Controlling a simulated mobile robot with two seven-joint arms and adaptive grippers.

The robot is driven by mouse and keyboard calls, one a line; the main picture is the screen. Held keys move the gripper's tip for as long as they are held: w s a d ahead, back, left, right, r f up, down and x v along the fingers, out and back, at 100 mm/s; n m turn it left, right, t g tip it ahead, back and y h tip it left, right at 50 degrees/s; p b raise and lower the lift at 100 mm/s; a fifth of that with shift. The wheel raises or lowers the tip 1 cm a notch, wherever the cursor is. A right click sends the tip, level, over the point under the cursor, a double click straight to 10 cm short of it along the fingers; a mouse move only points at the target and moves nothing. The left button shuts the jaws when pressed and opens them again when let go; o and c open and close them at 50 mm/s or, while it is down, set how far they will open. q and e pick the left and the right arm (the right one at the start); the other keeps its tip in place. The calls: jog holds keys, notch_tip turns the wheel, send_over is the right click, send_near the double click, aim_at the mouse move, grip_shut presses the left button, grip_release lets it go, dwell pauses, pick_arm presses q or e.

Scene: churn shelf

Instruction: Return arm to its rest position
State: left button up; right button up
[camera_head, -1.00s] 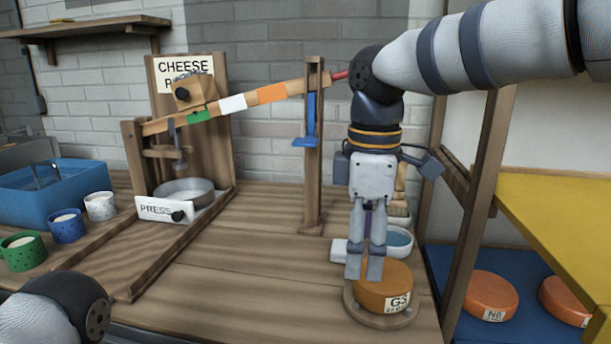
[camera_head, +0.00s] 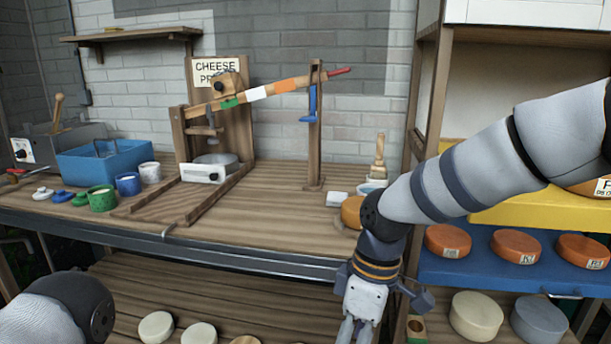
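My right arm comes in from the right and bends down in front of the bench's right end. My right gripper (camera_head: 355,332) points down at the bottom of the picture, below the bench edge. Its fingertips are cut off by the frame, so I cannot tell whether it is open or shut. Only a rounded link of my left arm shows at the lower left; my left gripper is out of view. An orange cheese wheel (camera_head: 352,212) on the bench is partly hidden behind my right arm.
The cheese press (camera_head: 232,125) with its long lever stands on the wooden bench (camera_head: 265,222). A blue tub (camera_head: 105,161) and small moulds are left. At right a shelf holds orange wheels (camera_head: 513,246) on a blue board (camera_head: 440,268). Pale wheels (camera_head: 476,315) sit lower.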

jog(key=s+d+f+m+g+y, duration=0.15)
jog(key=s+f+m, duration=0.25)
jog(key=s+f, duration=0.6)
jog(key=s+d+f+m, duration=0.3)
jog(key=s+f+m, duration=0.1)
jog(key=s+f, duration=0.6)
jog(key=s+d+m+h, duration=0.1)
jog(key=s+d+m, duration=0.1)
jog(key=s+d, duration=0.3)
jog(key=s+d+f+m+h, duration=0.1)
jog(key=s+d, duration=0.4)
jog(key=s, duration=0.7)
jog(key=shift+d+f+m+h, duration=0.2)
jog(key=shift+m+h, duration=0.25)
jog(key=shift+m, duration=0.75)
